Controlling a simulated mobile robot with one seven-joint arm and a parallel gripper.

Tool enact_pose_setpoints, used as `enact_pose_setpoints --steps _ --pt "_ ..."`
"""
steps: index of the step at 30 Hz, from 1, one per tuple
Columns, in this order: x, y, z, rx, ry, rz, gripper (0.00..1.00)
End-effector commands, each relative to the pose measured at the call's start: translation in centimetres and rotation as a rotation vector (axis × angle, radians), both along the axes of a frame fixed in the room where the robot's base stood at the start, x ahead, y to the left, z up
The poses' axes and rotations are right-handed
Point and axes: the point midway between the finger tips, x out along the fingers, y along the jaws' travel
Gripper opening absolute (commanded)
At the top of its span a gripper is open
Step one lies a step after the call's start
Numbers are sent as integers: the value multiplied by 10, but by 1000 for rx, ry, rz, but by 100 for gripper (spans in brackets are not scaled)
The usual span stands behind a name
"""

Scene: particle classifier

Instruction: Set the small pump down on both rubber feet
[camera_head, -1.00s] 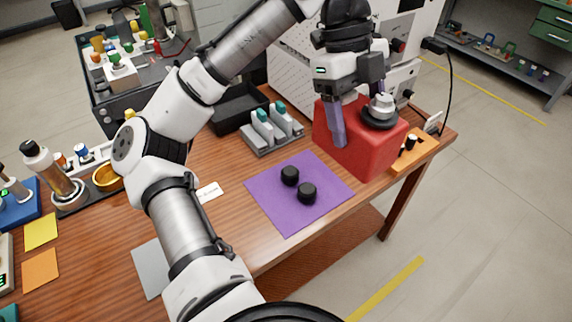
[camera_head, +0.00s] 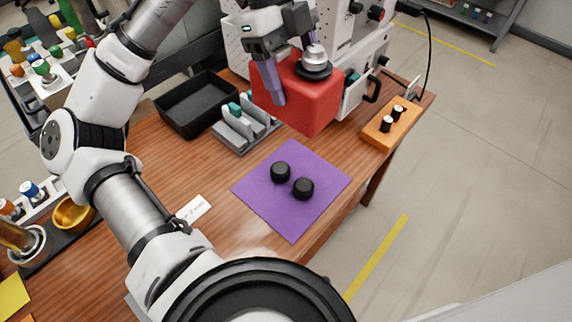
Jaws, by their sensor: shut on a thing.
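The small pump is a red block-shaped body (camera_head: 312,106) with a metal and black round fitting (camera_head: 314,62) on top, at the upper middle. My gripper (camera_head: 295,84) is shut on the pump from above. One purple-grey finger lies along its left side; the other is mostly hidden behind the fitting. The pump looks upright and appears raised, but its underside and the gap below it are hidden. Two round black rubber feet, one at the left (camera_head: 280,171) and one at the right (camera_head: 303,188), stand slightly apart on a purple mat (camera_head: 290,220). The pump is behind them, not on them.
An orange block with black-and-white knobs (camera_head: 391,128) sits at the table's right edge. A grey rack (camera_head: 240,134) and a black tray (camera_head: 197,105) stand left of the pump. A pale machine (camera_head: 362,50) is behind. A white label (camera_head: 194,208) lies left of the mat.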

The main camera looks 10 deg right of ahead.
Motion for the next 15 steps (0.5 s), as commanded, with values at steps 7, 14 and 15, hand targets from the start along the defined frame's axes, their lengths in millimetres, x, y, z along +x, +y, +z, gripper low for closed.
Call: enact_pose_setpoints --steps 7,14,15 --pt "-1 0 -50 -4 6 -1 26" --pt "-1 0 -107 -3 5 -1 26" --pt "-1 0 -116 -4 5 -1 26"
